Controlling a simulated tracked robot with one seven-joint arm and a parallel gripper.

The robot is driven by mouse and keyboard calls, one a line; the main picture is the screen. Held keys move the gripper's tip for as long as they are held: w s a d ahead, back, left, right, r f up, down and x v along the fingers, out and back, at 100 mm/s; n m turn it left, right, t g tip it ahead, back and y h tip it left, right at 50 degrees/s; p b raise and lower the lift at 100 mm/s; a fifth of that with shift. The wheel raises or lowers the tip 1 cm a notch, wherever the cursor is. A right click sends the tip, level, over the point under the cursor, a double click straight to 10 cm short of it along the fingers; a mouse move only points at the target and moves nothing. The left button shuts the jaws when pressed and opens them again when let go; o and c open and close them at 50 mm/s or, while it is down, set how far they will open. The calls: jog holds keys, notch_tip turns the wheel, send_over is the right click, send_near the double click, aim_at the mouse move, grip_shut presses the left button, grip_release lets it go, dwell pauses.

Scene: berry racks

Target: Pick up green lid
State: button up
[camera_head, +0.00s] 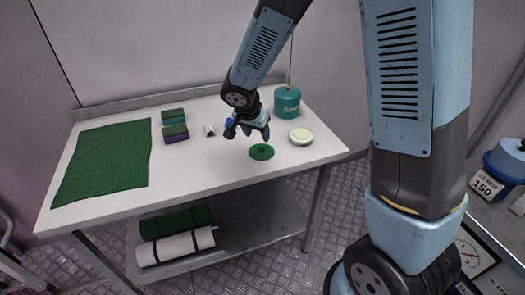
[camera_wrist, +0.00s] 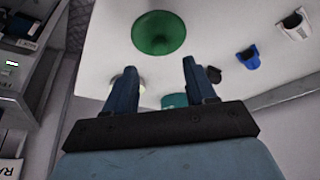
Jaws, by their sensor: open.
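The green lid (camera_head: 261,152) is a round, flat disc lying on the white table near its front right. It also shows in the wrist view (camera_wrist: 159,33), at the top middle, beyond my fingertips. My gripper (camera_head: 255,136) is above the table, a little behind and above the lid. In the wrist view my two blue fingers (camera_wrist: 158,72) are apart with nothing between them. The gripper does not touch the lid.
A pale round dish (camera_head: 301,137) is right of the lid, and a teal canister (camera_head: 287,101) stands behind. A white clip-like item (camera_head: 209,130), stacked sponges (camera_head: 175,131) and a green mat (camera_head: 104,162) are to the left. The table (camera_head: 215,165) is bare left of the lid.

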aim_at(261, 145)
jog(key=shift+x, duration=3.7)
jog(key=shift+w, duration=0.1)
grip_shut()
